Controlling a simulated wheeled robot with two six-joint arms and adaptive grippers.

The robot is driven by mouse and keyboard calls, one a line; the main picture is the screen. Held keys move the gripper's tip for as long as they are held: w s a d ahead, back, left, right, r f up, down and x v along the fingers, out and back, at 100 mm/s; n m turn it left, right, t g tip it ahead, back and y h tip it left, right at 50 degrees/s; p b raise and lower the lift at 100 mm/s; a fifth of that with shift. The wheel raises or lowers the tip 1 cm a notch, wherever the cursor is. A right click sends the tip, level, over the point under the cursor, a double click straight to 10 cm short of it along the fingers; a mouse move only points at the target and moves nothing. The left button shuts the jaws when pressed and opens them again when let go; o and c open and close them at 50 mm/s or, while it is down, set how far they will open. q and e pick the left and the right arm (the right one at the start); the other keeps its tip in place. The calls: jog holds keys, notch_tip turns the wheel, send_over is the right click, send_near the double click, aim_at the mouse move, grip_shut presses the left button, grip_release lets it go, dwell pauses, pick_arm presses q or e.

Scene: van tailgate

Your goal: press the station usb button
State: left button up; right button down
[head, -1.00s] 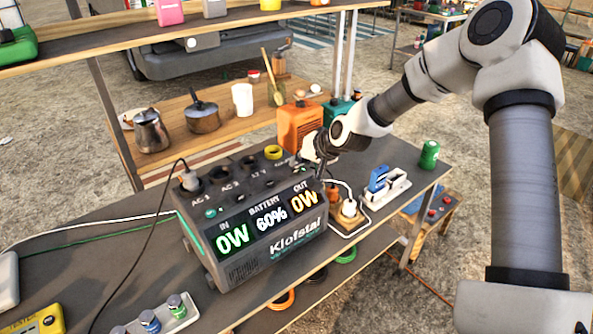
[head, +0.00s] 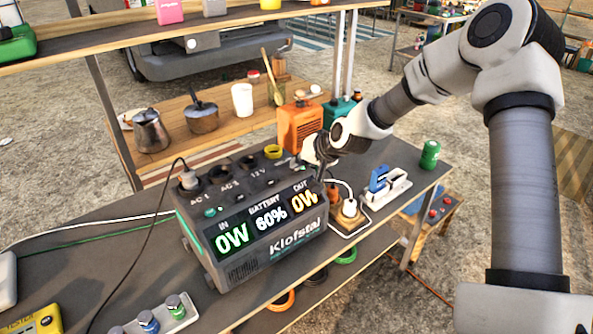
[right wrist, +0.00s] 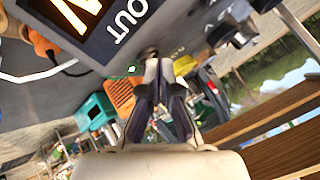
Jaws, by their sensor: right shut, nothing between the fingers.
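The dark grey Klofstal power station (head: 245,255) stands on the table. Its display reads IN 0W, BATTERY 60%, OUT 0W. Its top has AC and 12 V outlets, with a plug (head: 188,181) in the AC 1 outlet. My right gripper (head: 313,168) is shut and empty at the station's back right top corner. In the right wrist view its closed fingers (right wrist: 158,68) point at the station's top beside the OUT label, close to a small green light (right wrist: 131,69). The gripper hides the USB area in the head view, so I cannot tell contact. My left gripper is out of view.
An orange box (head: 299,126) stands behind the station. A shelf (head: 110,50) overhangs the back.

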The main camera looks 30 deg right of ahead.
aim_at(298, 171)
jog(key=shift+f, duration=0.15)
jog(key=shift+r+p, duration=0.45)
jog(key=shift+r, duration=0.2)
notch_tip(298, 171, up, 6)
jog(key=p, duration=0.5)
jog(key=shift+p, duration=0.35)
